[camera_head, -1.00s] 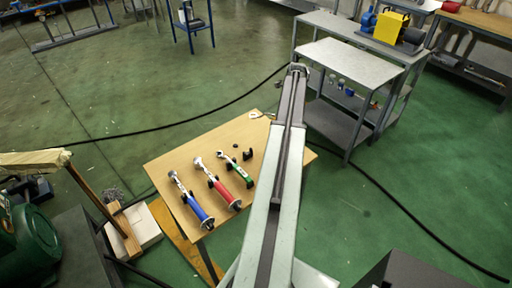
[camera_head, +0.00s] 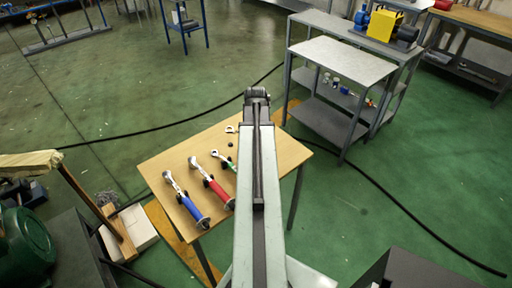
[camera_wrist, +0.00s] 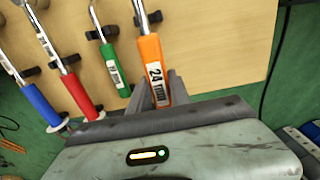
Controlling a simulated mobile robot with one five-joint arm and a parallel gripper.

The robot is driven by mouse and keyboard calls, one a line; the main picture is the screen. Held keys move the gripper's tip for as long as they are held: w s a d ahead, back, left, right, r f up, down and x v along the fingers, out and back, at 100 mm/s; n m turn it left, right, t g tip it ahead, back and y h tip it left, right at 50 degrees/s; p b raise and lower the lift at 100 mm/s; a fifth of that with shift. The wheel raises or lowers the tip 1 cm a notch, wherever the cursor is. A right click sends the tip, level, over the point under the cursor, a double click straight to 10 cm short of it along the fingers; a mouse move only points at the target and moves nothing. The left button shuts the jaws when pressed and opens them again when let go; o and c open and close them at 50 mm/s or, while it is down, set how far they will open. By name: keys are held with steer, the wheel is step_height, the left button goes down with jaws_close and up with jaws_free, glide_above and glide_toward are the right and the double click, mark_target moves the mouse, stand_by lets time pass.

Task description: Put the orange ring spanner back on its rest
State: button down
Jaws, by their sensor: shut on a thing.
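In the wrist view the orange spanner (camera_wrist: 151,57) has a white label reading 24 mm. Its handle end lies between the jaws of my gripper (camera_wrist: 161,92), which is shut on it. Its shaft runs up out of the picture, so its head is hidden. A black rest (camera_wrist: 155,17) shows beside and behind the shaft. I cannot tell whether the shaft touches it. In the head view my arm hides the orange spanner, and my gripper (camera_head: 257,93) shows only from behind, above the far part of the wooden table (camera_head: 160,165).
Left of the orange spanner lie a green spanner (camera_wrist: 115,66), a red one (camera_wrist: 80,95) and a blue one (camera_wrist: 40,106) on black rests. A small pale object (camera_head: 230,129) lies near the table's far edge. A grey metal bench (camera_head: 340,62) stands behind right.

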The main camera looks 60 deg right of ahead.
step_height(320, 180, down, 6)
steer(key=b, duration=0.6)
steer(key=shift+f, duration=0.1)
stand_by(0.8)
steer(key=shift+f+b, duration=1.5)
steer(key=shift+b, duration=0.1)
steer(key=c, duration=1.1)
jaws_free()
steer(key=shift+r, duration=0.1)
step_height(320, 180, up, 8)
steer(key=p, duration=0.8)
